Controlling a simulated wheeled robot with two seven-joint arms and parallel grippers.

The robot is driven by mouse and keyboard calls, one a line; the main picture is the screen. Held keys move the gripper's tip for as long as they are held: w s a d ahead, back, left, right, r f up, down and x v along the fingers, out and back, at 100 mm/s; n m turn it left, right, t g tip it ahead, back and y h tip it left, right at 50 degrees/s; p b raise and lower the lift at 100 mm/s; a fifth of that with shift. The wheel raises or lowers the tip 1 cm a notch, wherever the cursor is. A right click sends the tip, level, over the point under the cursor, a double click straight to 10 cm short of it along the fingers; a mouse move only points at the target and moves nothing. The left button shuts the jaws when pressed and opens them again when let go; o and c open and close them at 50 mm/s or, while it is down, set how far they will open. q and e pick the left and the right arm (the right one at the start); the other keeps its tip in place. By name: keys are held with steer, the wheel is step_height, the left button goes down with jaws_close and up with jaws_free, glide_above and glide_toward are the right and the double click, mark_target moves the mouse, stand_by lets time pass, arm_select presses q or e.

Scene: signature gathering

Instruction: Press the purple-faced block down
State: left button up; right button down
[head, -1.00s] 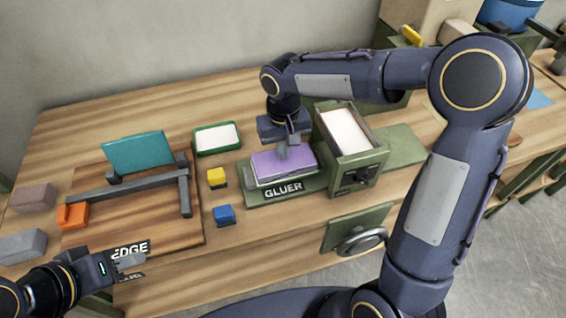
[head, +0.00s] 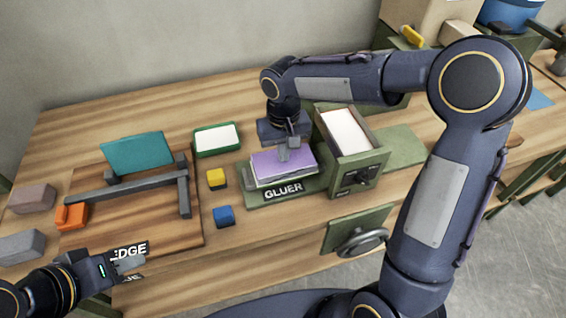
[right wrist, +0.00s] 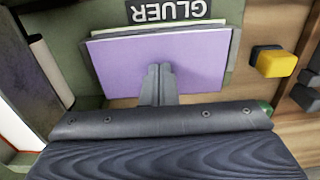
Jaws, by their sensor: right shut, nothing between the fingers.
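The purple-faced block (head: 284,167) lies flat on the green base labelled GLUER (head: 240,190), purple side up. It also shows in the right wrist view (right wrist: 205,62), with pale layers along its edge by the label. My right gripper (head: 283,156) is shut and empty, pointing down over the block's back part. Its closed fingertips (right wrist: 160,70) overlap the purple face in the right wrist view; I cannot tell whether they touch it. My left gripper (head: 132,263) is at the lower left, off the table's front edge and away from the block; its fingers are too unclear to judge.
A green box with white sheets (head: 372,165) stands right of the block. A yellow block (head: 216,179) and a blue block (head: 224,216) lie to its left. A green-rimmed white pad (head: 216,137) is behind. A board with a grey frame (head: 130,188) is farther left.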

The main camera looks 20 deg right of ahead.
steer(key=shift+r, duration=0.15)
step_height(320, 180, up, 8)
steer(key=p, duration=0.6)
stand_by(0.4)
stand_by(0.4)
steer(key=s+d+r+m+t+y, duration=0.1)
steer(key=s+d+r, duration=0.25)
steer(key=s, duration=0.25)
steer(key=s+d+r+t+y, duration=0.1)
steer(key=s+d+r, duration=0.1)
steer(key=s+d, duration=0.25)
steer(key=s+f+m+t+y, duration=0.1)
steer(key=s+t, duration=0.2)
steer(key=s, duration=0.8)
steer(key=shift+s+a+f+t+y, duration=0.25)
steer(key=shift+s+t+y, duration=0.05)
steer(key=shift+y, duration=0.1)
